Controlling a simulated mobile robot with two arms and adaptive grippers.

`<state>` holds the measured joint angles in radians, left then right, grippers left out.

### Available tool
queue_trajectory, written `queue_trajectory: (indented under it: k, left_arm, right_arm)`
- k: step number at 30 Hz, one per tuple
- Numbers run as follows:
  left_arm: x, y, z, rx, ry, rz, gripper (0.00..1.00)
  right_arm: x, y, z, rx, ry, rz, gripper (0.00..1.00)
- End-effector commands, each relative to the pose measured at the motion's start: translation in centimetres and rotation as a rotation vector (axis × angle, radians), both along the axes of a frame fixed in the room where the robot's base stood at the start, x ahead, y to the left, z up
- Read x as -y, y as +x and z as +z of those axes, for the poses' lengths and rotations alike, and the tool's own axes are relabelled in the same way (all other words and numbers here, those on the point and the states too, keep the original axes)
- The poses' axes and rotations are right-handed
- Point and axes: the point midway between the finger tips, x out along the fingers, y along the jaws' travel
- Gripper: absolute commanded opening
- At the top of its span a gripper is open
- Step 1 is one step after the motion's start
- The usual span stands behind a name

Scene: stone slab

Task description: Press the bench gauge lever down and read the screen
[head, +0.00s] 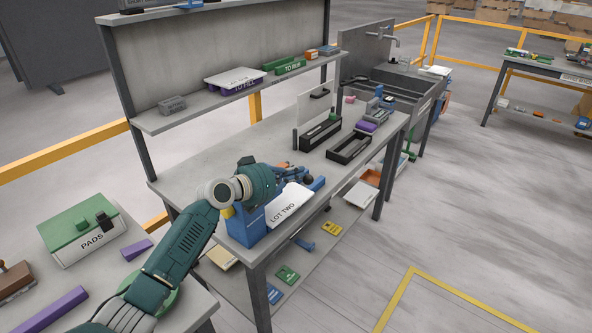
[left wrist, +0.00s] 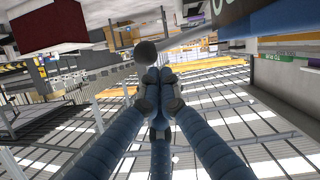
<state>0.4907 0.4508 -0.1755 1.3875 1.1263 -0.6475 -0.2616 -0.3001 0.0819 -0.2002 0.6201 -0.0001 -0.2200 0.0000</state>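The blue body that appears to be the bench gauge (head: 246,228) stands at the near corner of the grey workbench, partly hidden by my left arm. No screen reading is visible. My left gripper (head: 316,184) is beyond the blue body, above the bench, by a dark round knob (head: 308,181). In the left wrist view, the blue fingers of the left gripper (left wrist: 158,82) meet at their tips with nothing visible between them. A dark ball (left wrist: 145,52), probably the lever knob, shows just past the tips; whether they touch is unclear. My right gripper is out of view.
A white LOT TWO plate (head: 290,207) lies by the gauge. Black trays (head: 348,147) stand farther along the workbench (head: 215,165). A green-lidded PADS box (head: 82,232) is on the near left table. A shelf (head: 200,112) overhangs the bench's back. Floor on the right is clear.

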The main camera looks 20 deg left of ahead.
Motion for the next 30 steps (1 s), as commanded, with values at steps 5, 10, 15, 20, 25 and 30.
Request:
queue_trajectory:
  k: [5,10,15,20,25,30]
  left_arm:
    - [0.1,0.0,-0.2,0.000,0.000,0.000,0.00]
    - [0.0,0.0,-0.2,0.000,0.000,0.000,0.00]
    - [0.1,0.0,-0.5,0.007,0.017,0.000,0.00]
    - [0.2,0.0,-0.8,0.019,0.051,-0.001,0.00]
    - [0.2,0.0,-1.1,0.027,0.074,0.000,0.00]
    - [0.3,-0.1,-1.5,0.037,0.101,0.000,0.00]
  right_arm:
    - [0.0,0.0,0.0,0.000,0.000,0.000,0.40]
    - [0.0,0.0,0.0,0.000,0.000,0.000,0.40]
    - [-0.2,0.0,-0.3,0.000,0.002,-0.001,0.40]
    - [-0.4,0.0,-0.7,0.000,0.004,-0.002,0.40]
    - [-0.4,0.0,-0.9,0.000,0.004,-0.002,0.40]
    - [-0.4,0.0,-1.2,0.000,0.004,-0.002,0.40]
